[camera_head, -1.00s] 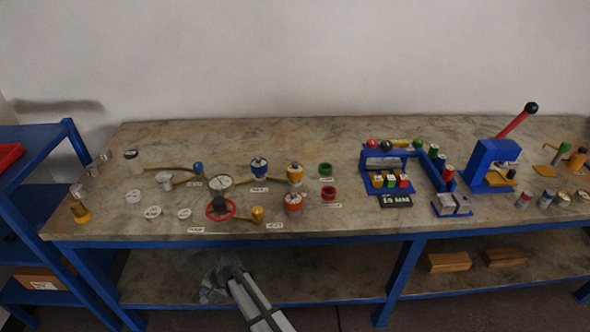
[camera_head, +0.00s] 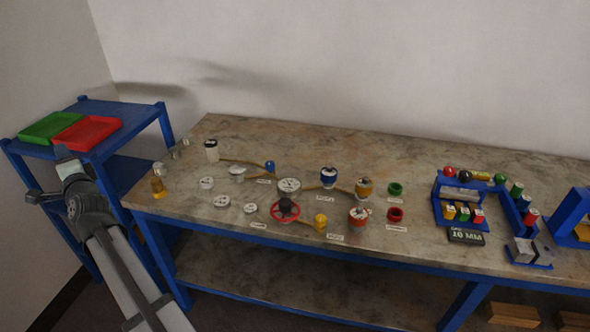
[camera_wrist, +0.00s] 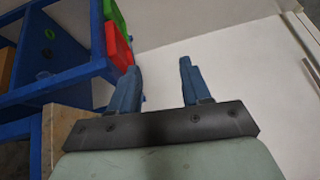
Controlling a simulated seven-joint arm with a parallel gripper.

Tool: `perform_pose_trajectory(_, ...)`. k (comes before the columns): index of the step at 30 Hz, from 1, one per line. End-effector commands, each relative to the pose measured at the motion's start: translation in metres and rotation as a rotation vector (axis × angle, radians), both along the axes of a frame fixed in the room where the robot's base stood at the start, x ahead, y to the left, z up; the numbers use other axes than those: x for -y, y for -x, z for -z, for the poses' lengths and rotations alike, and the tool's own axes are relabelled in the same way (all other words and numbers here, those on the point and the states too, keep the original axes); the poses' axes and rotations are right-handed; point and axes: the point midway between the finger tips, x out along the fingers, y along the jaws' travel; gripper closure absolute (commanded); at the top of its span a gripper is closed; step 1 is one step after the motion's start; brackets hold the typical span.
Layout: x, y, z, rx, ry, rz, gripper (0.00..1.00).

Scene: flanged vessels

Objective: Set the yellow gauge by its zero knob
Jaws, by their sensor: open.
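A round yellow device (camera_head: 364,187) with a dark-and-white top stands on the bench in the head view. It looks like the yellow gauge, but its face and needle are too small to read. I cannot make out its zero knob. My gripper (camera_wrist: 160,75) is open and empty in the wrist view, its two blue-grey fingers apart. In the head view my gripper (camera_head: 62,157) is off the bench's left end, beside the blue shelf and far from the yellow device.
A red handwheel (camera_head: 285,210) and yellow knob (camera_head: 320,221) are in front. The blue shelf holds a green tray (camera_head: 47,126) and a red tray (camera_head: 86,132). The bench's back strip is clear.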

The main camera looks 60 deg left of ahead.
Motion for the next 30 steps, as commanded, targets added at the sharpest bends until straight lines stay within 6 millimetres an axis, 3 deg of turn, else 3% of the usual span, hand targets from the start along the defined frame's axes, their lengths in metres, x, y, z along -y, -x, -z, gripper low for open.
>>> perform_pose_trajectory(3, 0.006, 0.019, -0.039, -0.052, -0.062, 0.005, 0.52)
perform_pose_trajectory(9, 0.014, 0.036, -0.088, -0.110, -0.133, 0.010, 0.52)
perform_pose_trajectory(14, 0.017, 0.039, -0.120, -0.130, -0.170, 0.013, 0.52)
perform_pose_trajectory(17, 0.012, 0.031, -0.135, -0.116, -0.176, 0.012, 0.52)
perform_pose_trajectory(22, -0.003, 0.004, -0.140, -0.044, -0.142, 0.008, 0.52)
perform_pose_trajectory(30, -0.029, -0.057, -0.122, 0.099, -0.039, 0.004, 0.52)
